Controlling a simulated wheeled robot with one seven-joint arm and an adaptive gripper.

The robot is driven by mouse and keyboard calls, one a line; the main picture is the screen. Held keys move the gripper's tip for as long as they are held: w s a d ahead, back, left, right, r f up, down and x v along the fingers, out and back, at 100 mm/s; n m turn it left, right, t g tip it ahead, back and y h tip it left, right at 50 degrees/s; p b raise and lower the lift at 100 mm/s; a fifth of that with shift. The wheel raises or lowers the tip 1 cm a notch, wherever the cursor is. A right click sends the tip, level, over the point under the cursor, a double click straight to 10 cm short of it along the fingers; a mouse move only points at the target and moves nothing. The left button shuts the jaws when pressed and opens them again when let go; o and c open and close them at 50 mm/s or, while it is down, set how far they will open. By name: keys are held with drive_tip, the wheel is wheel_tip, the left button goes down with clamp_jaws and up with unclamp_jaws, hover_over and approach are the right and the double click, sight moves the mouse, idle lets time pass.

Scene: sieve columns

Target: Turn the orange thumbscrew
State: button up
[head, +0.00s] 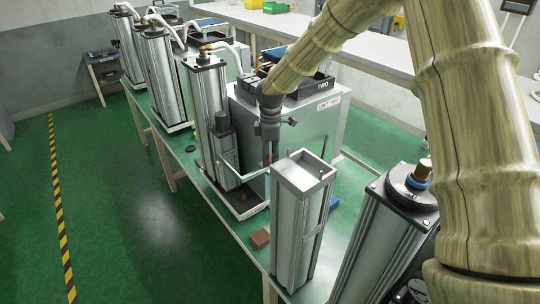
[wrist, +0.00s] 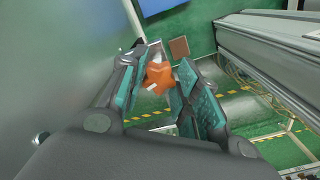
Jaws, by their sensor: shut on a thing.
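The orange thumbscrew (wrist: 158,75) shows in the wrist view between the teal pads of my gripper (wrist: 164,68), close to the fingertips. It has a lobed head with a small pale mark on it. My gripper is shut on it, with one finger on each side; the exact contact on the right side is hard to see. In the head view my gripper (head: 268,150) points down in front of the grey cabinet marked UNIT TWO (head: 322,125). The thumbscrew is mostly hidden there by the fingers and the nearby column.
An open-topped metal column (head: 291,236) stands just in front of my gripper. A tall column (head: 208,115) stands to its left, and a black-capped one (head: 365,245) to the right. A brown block (head: 260,239) lies on the green bench. The floor at left is clear.

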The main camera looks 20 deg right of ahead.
sight(271, 157)
drive_tip(key=shift+d, duration=0.1)
drive_tip(key=o, duration=1)
drive_tip(key=shift+r, duration=0.15)
wheel_tip(271, 157, up, 12)
drive_tip(key=shift+f, duration=0.1)
